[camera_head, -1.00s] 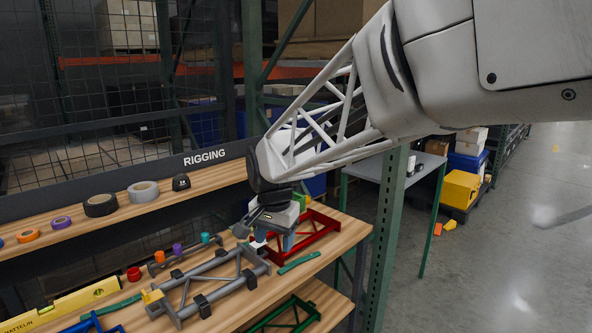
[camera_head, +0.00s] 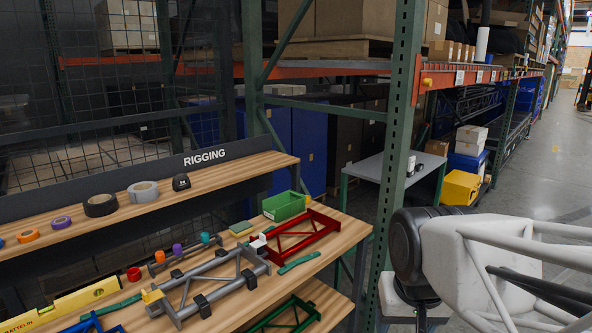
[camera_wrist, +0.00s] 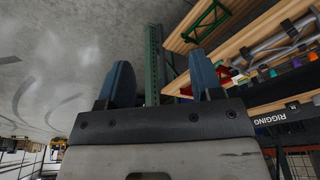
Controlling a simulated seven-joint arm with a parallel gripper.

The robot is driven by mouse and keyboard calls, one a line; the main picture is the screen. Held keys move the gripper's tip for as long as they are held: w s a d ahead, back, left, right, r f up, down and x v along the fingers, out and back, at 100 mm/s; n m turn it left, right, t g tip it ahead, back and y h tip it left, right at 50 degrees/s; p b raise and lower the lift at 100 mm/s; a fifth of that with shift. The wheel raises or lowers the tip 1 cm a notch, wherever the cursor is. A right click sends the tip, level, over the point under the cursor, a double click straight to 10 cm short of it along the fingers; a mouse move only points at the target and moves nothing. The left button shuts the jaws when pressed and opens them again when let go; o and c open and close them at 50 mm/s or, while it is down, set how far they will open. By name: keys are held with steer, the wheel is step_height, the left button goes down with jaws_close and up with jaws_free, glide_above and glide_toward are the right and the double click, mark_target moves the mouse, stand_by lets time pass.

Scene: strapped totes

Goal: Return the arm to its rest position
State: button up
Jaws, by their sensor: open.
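My gripper shows in the wrist view (camera_wrist: 160,85), with two blue fingers spread wide apart and nothing between them. In the head view my arm is at the lower right, beside the green rack post and clear of the bench; the fingers are not visible there. The wooden workbench (camera_head: 335,246) stands to the left of the arm. On it lie a grey truss frame (camera_head: 215,285) with black straps, a red truss frame (camera_head: 300,238) and a green bin (camera_head: 284,206).
A green rack post (camera_head: 396,170) stands between the bench and my arm. Behind it are a grey table (camera_head: 385,172) and a yellow bin (camera_head: 460,187). An upper shelf holds tape rolls (camera_head: 143,191). A green frame (camera_head: 290,315) lies on the lower shelf. Open floor (camera_head: 540,165) is at the right.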

steer(key=shift+n, duration=0.3)
steer(key=shift+s+d+f, duration=0.25)
steer(key=shift+s+d, duration=0.05)
steer(key=shift+s, duration=0.35)
steer(key=shift+s+d+f, duration=0.25)
steer(key=shift+s+d, duration=0.05)
steer(key=shift+s, duration=0.4)
steer(key=shift+s+d+f, duration=0.25)
steer(key=shift+s+d, duration=0.05)
steer(key=shift+s, duration=0.35)
